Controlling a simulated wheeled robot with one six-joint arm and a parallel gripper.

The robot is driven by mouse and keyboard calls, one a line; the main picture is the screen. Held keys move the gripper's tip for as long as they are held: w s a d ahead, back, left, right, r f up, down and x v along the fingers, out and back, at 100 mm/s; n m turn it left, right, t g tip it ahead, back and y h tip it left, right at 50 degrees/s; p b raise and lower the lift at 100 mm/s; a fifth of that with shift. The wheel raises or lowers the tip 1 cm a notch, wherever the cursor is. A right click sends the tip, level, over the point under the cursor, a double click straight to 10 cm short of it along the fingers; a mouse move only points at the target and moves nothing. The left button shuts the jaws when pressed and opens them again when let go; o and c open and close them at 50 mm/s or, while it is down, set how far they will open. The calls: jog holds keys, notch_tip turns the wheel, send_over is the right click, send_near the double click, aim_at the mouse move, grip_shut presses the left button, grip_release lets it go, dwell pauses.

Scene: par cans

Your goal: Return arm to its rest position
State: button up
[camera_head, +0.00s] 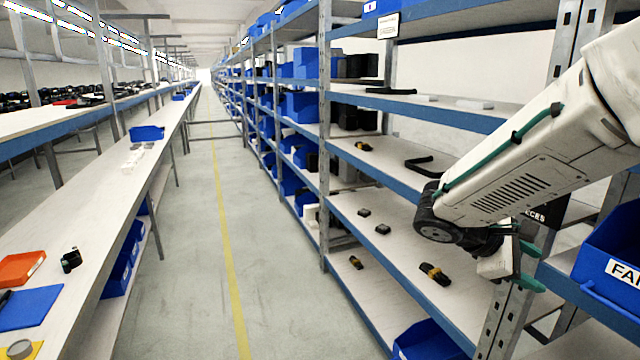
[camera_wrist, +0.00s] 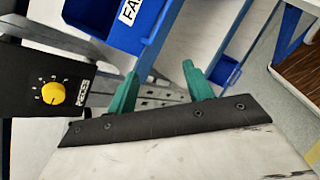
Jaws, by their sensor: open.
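My arm (camera_head: 530,155) reaches in from the upper right in the head view, in front of the shelving. My gripper (camera_head: 530,268) hangs at its end beside a grey shelf post, with green fingertips. In the wrist view my gripper (camera_wrist: 158,88) shows two green fingers spread apart with nothing between them. It is open and empty. A grey perforated post lies beyond the fingers.
Blue-edged shelves (camera_head: 400,245) with small black and yellow items line the right side. A blue labelled bin (camera_head: 615,255) sits close right of my gripper. A black box with a yellow knob (camera_wrist: 53,93) is near it. The aisle (camera_head: 205,240) is clear; a long table (camera_head: 85,215) stands left.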

jog(key=s+a+m+t+y, duration=0.1)
jog(key=s+a+m+y, duration=0.4)
jog(key=s, duration=0.5)
jog(key=s+a+r+m+t+y, duration=0.1)
jog(key=s+a+m+y, duration=0.4)
jog(key=s, duration=0.5)
jog(key=shift+a+r+y, duration=0.3)
jog(key=shift+a+y, duration=0.25)
jog(key=shift+y, duration=0.45)
jog(key=shift+s, duration=0.1)
jog(key=c, duration=0.3)
jog(key=shift+d, duration=0.15)
